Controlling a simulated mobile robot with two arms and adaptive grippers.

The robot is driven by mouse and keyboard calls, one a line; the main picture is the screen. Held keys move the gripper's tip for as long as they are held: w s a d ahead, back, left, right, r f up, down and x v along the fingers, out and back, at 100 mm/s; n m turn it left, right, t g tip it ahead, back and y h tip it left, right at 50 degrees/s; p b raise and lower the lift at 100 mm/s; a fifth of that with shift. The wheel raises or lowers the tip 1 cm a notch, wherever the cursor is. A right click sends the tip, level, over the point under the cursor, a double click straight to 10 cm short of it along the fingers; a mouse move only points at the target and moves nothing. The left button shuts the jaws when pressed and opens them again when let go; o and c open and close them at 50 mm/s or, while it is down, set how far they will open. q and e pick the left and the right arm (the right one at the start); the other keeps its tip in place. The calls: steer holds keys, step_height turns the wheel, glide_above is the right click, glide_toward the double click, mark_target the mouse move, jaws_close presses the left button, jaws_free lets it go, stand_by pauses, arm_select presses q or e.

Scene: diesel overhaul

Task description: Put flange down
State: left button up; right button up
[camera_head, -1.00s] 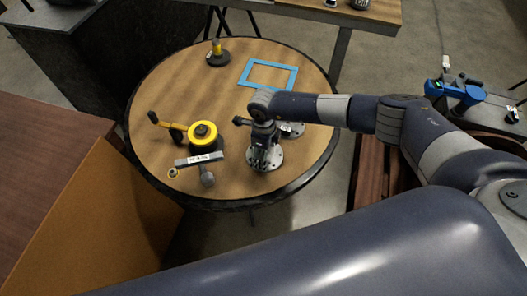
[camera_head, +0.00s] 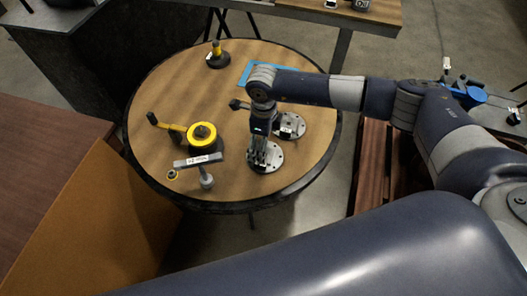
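A round grey metal flange (camera_head: 277,162) lies flat-looking at the front right of the round wooden table. My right gripper (camera_head: 263,160) points down right at this flange, its fingers over the disc. Whether the fingers are closed on it or apart is too small to tell. A second grey flange (camera_head: 297,121) with a white label lies just behind and to the right. My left gripper is not in view.
A yellow-and-black tool (camera_head: 201,136), a labelled grey T-shaped part (camera_head: 205,178), a small ring (camera_head: 172,175) and a yellow-topped part (camera_head: 217,56) stand around. The table's (camera_head: 165,90) left-back is clear.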

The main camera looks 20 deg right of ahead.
step_height(320, 180, up, 5)
steer(key=shift+r+b, duration=0.1)
steer(key=shift+b, duration=0.35)
stand_by(0.3)
